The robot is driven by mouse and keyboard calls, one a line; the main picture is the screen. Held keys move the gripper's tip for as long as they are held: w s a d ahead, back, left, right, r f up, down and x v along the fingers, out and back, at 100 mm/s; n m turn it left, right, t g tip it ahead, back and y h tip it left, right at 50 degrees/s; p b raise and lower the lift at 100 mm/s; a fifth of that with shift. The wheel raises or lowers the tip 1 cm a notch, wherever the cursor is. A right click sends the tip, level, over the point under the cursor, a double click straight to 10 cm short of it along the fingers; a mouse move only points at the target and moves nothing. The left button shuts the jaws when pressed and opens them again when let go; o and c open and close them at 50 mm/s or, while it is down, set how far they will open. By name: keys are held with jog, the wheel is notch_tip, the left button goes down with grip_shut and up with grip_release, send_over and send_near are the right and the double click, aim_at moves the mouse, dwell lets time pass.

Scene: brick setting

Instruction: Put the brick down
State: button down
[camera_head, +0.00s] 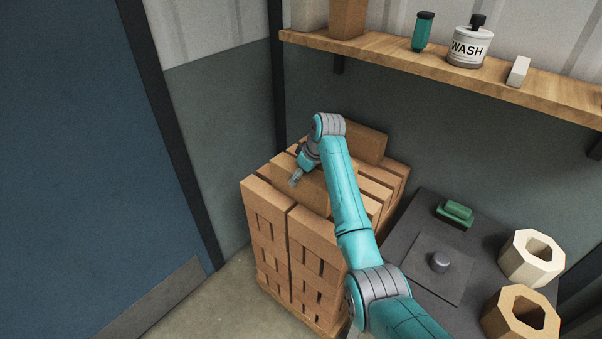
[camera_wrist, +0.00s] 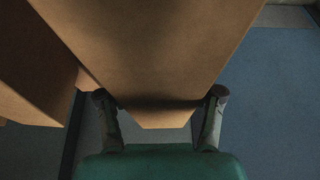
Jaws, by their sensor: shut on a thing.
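A tan brick (camera_wrist: 150,50) fills the upper middle of the wrist view, between the two fingers of my gripper (camera_wrist: 161,95). My gripper is shut on it. In the head view my gripper (camera_head: 295,179) is low over the left part of the top of a brick stack (camera_head: 270,225), and the held brick (camera_head: 314,190) shows beside it, partly hidden by my arm. I cannot tell whether the held brick touches the stack. Another brick (camera_head: 366,143) lies on top at the back of the stack.
A grey bench (camera_head: 400,215) right of the stack holds a green block (camera_head: 455,213), a plate with a knob (camera_head: 439,262) and two octagonal rings (camera_head: 531,257). A wooden shelf (camera_head: 420,60) with a wash bottle (camera_head: 469,47) runs above. A blue door (camera_head: 80,150) is at left.

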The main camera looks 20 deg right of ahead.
jog(key=shift+c, duration=0.9)
grip_release()
jog(key=shift+f, duration=0.15)
jog(key=v, duration=1.2)
jog(key=shift+w+r, duration=0.1)
jog(key=shift+r, duration=0.1)
